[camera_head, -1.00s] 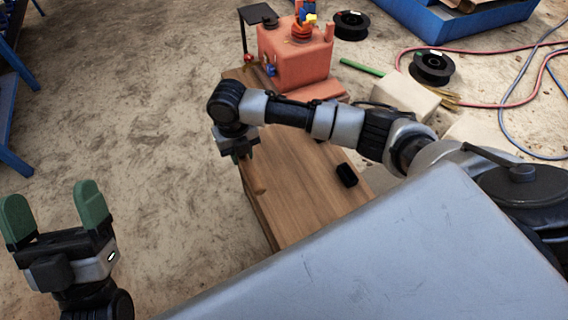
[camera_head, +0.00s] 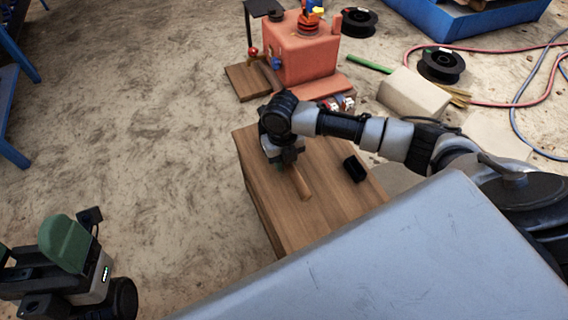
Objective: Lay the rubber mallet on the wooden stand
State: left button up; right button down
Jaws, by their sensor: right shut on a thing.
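A brown wooden handle (camera_head: 299,182), which looks like the mallet's, shows below my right gripper (camera_head: 286,163). The gripper points down and is shut on the mallet; the jaws and wrist hide the rest of it, including its head. The handle is over the top of the wooden stand (camera_head: 318,215), a box-like block with a plain wood top. I cannot tell whether the handle touches the top. My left gripper (camera_head: 60,250) is at the lower left, away from the stand.
Behind stands the orange jaw crusher (camera_head: 302,50) beside a wooden board (camera_head: 248,82). Black spools (camera_head: 441,65), a pale block (camera_head: 413,94) and hoses lie at the right.

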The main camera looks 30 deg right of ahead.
jog(key=shift+f, duration=0.15)
jog(key=c, duration=0.9)
grip_release()
jog(key=shift+f, duration=0.15)
